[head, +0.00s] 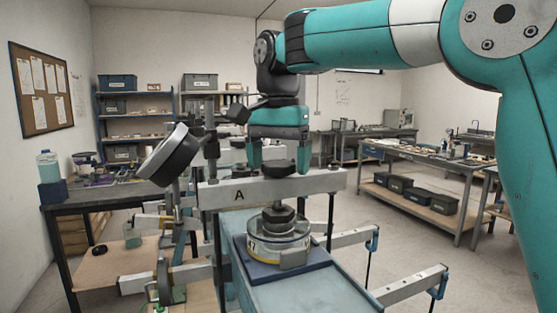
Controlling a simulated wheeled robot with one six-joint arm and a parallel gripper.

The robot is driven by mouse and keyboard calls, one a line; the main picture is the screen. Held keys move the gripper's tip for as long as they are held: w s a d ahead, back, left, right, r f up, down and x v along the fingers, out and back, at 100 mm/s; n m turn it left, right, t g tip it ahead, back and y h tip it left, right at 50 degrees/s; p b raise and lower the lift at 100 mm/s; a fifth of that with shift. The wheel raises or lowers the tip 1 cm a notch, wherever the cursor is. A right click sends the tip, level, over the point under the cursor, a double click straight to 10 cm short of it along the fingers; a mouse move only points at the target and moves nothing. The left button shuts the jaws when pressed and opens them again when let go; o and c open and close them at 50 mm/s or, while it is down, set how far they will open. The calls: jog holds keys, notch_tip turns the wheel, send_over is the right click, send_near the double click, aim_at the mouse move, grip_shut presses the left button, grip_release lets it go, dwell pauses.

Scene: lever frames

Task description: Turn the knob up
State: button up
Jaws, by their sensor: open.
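My gripper (279,168) points straight down with its two teal fingers apart. It is over a grey crossbar (325,182) marked "A". A small black round knob (278,171) sits on the bar between the fingertips; I cannot tell whether the fingers touch it. Below the bar, a second black knob (279,214) tops a round metal unit (262,250) with a yellow mark, on a dark blue plate. Which of these is the task's knob is not clear from this view.
A tilted black and silver round head (170,155) stands close left of my gripper. Grey lever arms (410,286) with blue ends stick out at the lower right. A workbench (110,194) stands at left, another bench (430,158) at right.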

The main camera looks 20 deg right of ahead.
jog(key=c, duration=0.9)
